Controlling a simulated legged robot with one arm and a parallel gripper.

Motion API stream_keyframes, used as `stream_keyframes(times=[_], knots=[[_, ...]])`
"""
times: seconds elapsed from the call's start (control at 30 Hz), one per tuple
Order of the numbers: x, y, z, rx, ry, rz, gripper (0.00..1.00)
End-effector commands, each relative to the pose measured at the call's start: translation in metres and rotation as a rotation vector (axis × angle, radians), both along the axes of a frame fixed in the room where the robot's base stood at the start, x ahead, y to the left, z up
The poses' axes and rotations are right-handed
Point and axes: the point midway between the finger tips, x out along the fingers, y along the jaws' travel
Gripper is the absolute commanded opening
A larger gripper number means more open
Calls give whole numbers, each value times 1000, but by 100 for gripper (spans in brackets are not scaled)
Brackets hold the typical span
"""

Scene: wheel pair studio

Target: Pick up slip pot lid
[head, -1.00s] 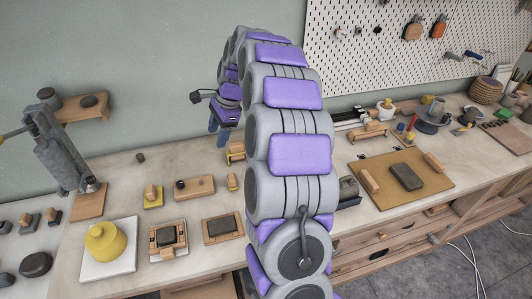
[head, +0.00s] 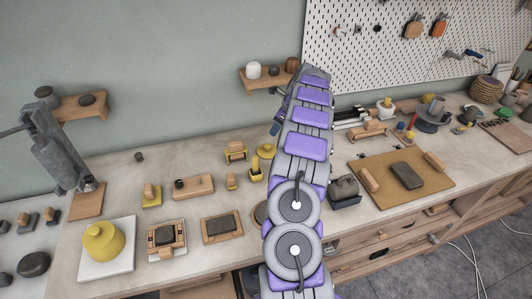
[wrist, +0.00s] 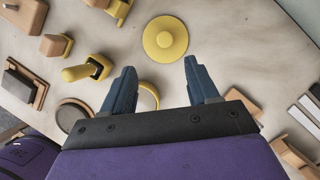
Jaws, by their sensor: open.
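A round yellow lid with a central knob (wrist: 165,39) shows from above in the wrist view, beyond my fingertips and roughly centred between them. In the head view the yellow lidded piece (head: 266,150) stands at the back of the bench, just left of my arm. I take it for the slip pot lid; the pot under it is hard to make out. My gripper (wrist: 159,68) is open and empty, with its two blue fingers apart. It is not touching the lid. In the head view my arm hides most of the gripper.
A yellow-handled tool in a dark-topped holder (wrist: 86,69) and wooden blocks stand left of the lid. A round dark disc (wrist: 73,114) lies nearer. A larger yellow pot (head: 103,242) sits on a white slab at left. A wall shelf (head: 262,80) is behind.

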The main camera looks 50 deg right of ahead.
Motion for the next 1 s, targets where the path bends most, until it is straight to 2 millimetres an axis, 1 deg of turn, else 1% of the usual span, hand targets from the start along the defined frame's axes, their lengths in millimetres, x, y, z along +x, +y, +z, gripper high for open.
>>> stream_keyframes(times=[0.03,0.3,0.47,0.57,0.67,0.8,0.9,1.0], knots=[[2,-1,-15,3,4,0,59],[20,9,-58,-3,1,0,59],[27,17,-69,-10,0,2,59],[29,16,-72,-9,-1,2,59],[29,12,-80,-4,1,1,59],[33,9,-99,0,1,-1,59],[37,9,-113,-1,1,-1,59],[43,12,-123,-2,-1,0,59]])
